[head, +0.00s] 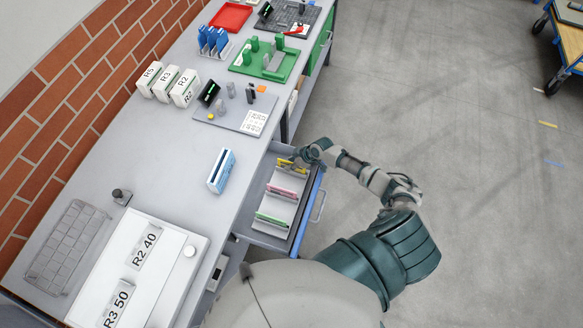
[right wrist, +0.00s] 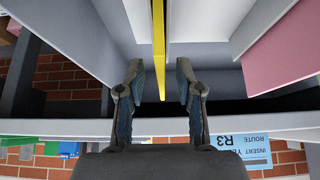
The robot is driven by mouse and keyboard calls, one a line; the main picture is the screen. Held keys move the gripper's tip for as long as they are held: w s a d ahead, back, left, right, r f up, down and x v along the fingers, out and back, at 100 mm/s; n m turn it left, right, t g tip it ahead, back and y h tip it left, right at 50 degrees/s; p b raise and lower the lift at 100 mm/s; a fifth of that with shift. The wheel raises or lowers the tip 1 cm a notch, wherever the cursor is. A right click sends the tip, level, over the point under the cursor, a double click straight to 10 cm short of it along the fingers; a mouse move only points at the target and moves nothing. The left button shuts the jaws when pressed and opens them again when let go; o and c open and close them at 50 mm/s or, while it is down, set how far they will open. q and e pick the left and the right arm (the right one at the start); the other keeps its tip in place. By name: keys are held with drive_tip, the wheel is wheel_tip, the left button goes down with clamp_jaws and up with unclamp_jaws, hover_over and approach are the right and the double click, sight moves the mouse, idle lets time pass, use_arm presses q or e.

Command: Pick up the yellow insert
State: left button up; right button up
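The yellow insert (head: 286,162) stands on edge in the far end of an open drawer (head: 256,236) at the bench's right side. My right gripper (head: 302,158) is at that end of the drawer, beside the insert. In the right wrist view the yellow insert (right wrist: 159,48) is a thin upright strip. Its end lies between the two fingertips of my right gripper (right wrist: 159,78), with a gap on each side. The fingers are open. In the head view the gripper hides part of the insert. My left gripper is not in view.
A pink insert (head: 283,191) and a green insert (head: 271,219) stand nearer in the drawer, between grey dividers. The pink one also shows in the wrist view (right wrist: 285,50). A blue-and-white box (head: 221,171) stands on the bench. Open floor lies right of the drawer.

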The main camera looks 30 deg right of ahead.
clamp_jaws()
